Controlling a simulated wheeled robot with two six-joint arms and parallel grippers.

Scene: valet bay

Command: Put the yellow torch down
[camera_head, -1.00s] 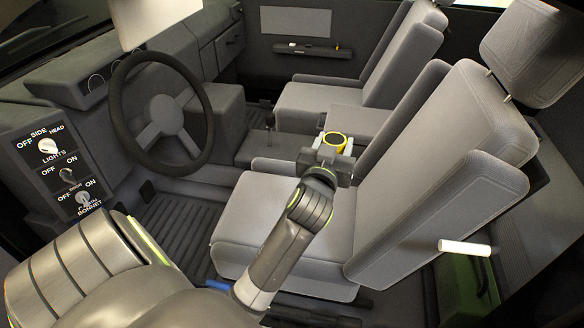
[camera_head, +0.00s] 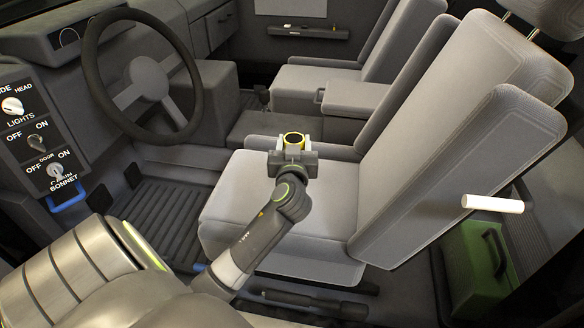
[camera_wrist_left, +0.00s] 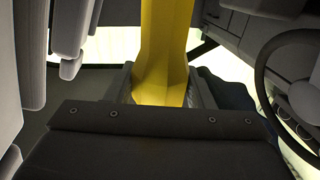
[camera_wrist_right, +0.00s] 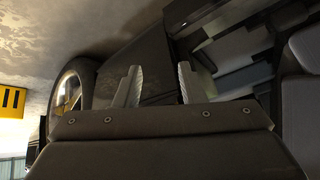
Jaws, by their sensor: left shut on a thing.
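The yellow torch (camera_head: 294,138) is upright in my left gripper (camera_head: 294,145), its round dark-faced end with a yellow rim pointing up in the head view. The gripper is shut on it, over the near front seat (camera_head: 265,190); I cannot tell how high above the cushion it is. In the left wrist view the torch's yellow body (camera_wrist_left: 163,50) stands between the fingers (camera_wrist_left: 160,88). My right gripper (camera_wrist_right: 158,85) shows only in the right wrist view, with its two fingers apart and nothing between them.
The seat backrest (camera_head: 460,170) rises to the right of the left gripper. The steering wheel (camera_head: 140,85) and a switch panel (camera_head: 38,135) are at the left. The centre armrest (camera_head: 355,97) lies beyond the gripper. A green case (camera_head: 480,268) stands low at right.

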